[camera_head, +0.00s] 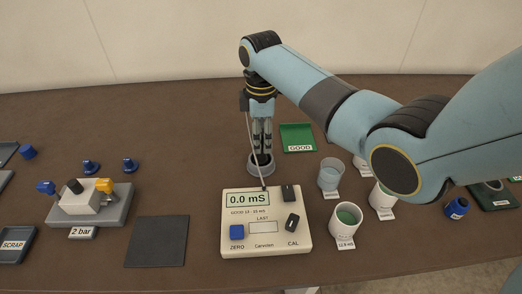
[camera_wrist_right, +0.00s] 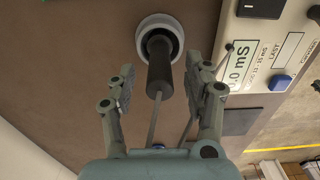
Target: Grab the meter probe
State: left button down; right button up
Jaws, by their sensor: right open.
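The meter probe (camera_wrist_right: 159,66) has a dark cylindrical handle and stands in a round light-grey holder (camera_wrist_right: 143,37). The holder (camera_head: 261,168) also shows in the head view, behind the meter. My right gripper (camera_head: 262,146) points down just above the holder. In the wrist view its two fingers (camera_wrist_right: 160,72) are open, one on each side of the probe handle, with gaps on both sides. In the head view the fingers largely hide the probe. The cream meter (camera_head: 264,246) reads 0.0 mS, and a thin cable rises from it towards the gripper. My left gripper is out of view.
Cups (camera_head: 331,175) with labels stand right of the meter, below my right arm. A green GOOD tray (camera_head: 297,138) lies behind them. A dark mat (camera_head: 157,241) and a valve block (camera_head: 90,206) are to the left. The table behind the valve block is mostly clear.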

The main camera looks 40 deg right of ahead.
notch_tip(320, 180, down, 2)
jog(key=shift+f, duration=0.1)
jog(key=shift+c, duration=0.4)
grip_shut()
jog(key=shift+r, duration=0.25)
